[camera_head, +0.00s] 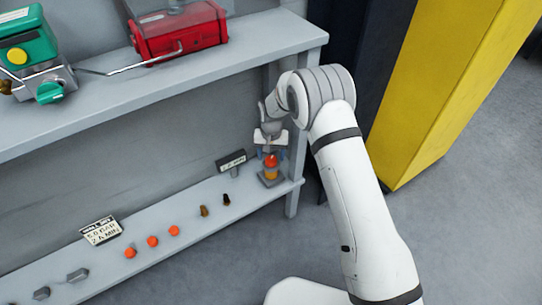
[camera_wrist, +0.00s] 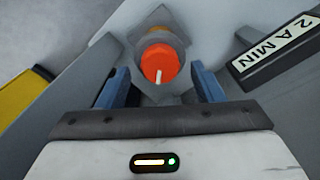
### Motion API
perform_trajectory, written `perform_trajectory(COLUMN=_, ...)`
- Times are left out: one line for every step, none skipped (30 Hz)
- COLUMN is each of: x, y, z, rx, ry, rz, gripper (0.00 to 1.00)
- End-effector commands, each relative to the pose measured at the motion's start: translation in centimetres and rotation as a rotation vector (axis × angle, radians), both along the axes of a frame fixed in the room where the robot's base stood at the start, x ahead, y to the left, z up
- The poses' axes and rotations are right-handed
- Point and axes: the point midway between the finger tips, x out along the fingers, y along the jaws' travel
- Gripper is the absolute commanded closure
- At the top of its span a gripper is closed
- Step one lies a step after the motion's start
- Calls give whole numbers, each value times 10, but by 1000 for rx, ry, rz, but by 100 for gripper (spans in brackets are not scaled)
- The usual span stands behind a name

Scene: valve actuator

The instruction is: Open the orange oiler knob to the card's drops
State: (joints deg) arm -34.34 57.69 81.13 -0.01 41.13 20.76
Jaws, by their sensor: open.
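The orange oiler knob (camera_head: 271,160) stands at the right end of the lower shelf, on a grey base. In the wrist view the knob (camera_wrist: 160,63) shows from above, with a white pointer line running toward my gripper. My gripper (camera_wrist: 163,88) is open, with one blue finger on each side of the knob and visible gaps between. In the head view my gripper (camera_head: 270,154) is over the oiler. A card reading "2 A MIN" (camera_wrist: 276,46) stands right of the knob; in the head view this small dark sign (camera_head: 231,160) is left of the oiler.
The lower shelf (camera_head: 190,205) holds several orange and dark small parts. A "5.0 BAR 2 A MIN" card (camera_head: 101,230) stands further left. The upper shelf (camera_head: 100,112) carries a green actuator (camera_head: 27,40) and a red box (camera_head: 180,35). A yellow post (camera_head: 445,80) stands right of my arm.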

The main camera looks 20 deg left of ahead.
Motion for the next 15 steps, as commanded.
perform_trajectory(x=0, y=0, z=13, rx=1, ry=-2, rz=0, gripper=39)
perform_trajectory(x=0, y=0, z=19, rx=1, ry=-2, rz=0, gripper=39)
perform_trajectory(x=0, y=0, z=26, rx=1, ry=-2, rz=0, gripper=39)
perform_trajectory(x=0, y=0, z=31, rx=1, ry=-2, rz=0, gripper=39)
perform_trajectory(x=0, y=0, z=36, rx=1, ry=-2, rz=0, gripper=39)
perform_trajectory(x=0, y=0, z=43, rx=1, ry=-2, rz=0, gripper=39)
perform_trajectory(x=0, y=0, z=46, rx=0, ry=-1, rz=0, gripper=39)
perform_trajectory(x=0, y=0, z=50, rx=0, ry=0, rz=0, gripper=39)
perform_trajectory(x=0, y=0, z=54, rx=0, ry=0, rz=0, gripper=39)
perform_trajectory(x=0, y=0, z=57, rx=0, ry=0, rz=0, gripper=39)
perform_trajectory(x=0, y=0, z=59, rx=0, ry=0, rz=0, gripper=39)
perform_trajectory(x=0, y=0, z=61, rx=0, ry=0, rz=0, gripper=39)
perform_trajectory(x=0, y=0, z=62, rx=0, ry=0, rz=0, gripper=39)
perform_trajectory(x=0, y=0, z=63, rx=0, ry=0, rz=0, gripper=39)
perform_trajectory(x=0, y=0, z=63, rx=0, ry=1, rz=0, gripper=39)
